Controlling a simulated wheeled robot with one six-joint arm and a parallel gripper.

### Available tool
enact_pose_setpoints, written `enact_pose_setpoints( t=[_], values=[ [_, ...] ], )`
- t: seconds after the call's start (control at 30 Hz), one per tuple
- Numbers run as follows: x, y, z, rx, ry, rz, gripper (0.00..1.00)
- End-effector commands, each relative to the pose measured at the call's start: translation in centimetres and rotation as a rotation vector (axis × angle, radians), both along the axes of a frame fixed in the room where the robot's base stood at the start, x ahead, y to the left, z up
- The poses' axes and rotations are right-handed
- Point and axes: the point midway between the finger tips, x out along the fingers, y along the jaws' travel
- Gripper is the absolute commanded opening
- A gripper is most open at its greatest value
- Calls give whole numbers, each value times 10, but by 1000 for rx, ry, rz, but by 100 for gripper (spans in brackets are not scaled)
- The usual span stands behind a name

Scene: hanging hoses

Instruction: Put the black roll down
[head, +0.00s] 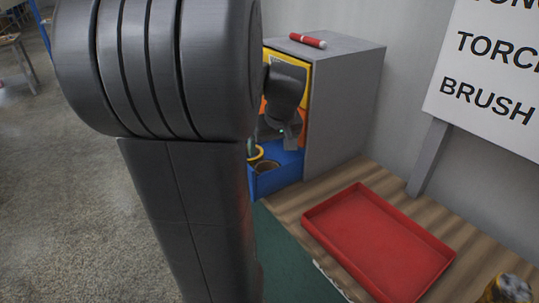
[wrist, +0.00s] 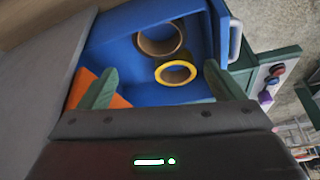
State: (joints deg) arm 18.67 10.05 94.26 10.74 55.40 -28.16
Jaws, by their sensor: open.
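My gripper (wrist: 159,70) is open, with its two green fingers apart and nothing between them. It is over the pulled-out blue drawer (head: 277,180), which also shows in the wrist view (wrist: 112,50). A brown-rimmed roll (wrist: 160,40) and a yellow roll (wrist: 176,73) lie inside the drawer, close beside each other. In the head view the yellow roll (head: 257,153) shows at the drawer's left side. I cannot make out a clearly black roll in either view. My arm hides part of the drawer front in the head view.
The grey cabinet (head: 345,105) has yellow and orange drawer fronts above the blue drawer. A red cylinder (head: 307,40) lies on its top. An empty red tray (head: 380,243) sits on the wooden bench. A lettered white sign (head: 490,75) stands behind it.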

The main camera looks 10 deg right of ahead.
Motion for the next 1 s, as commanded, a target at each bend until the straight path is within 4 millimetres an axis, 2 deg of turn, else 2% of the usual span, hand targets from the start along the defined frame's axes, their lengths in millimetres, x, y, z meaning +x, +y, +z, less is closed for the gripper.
enact_pose_setpoints(
  t=[0.1, 0.27, 1.0],
  values=[
    [-7, -1, 18, -1, -3, 0, 88],
    [-12, -1, 28, 0, -1, 0, 88],
    [-12, -1, 30, 0, 0, 0, 88]
  ],
)
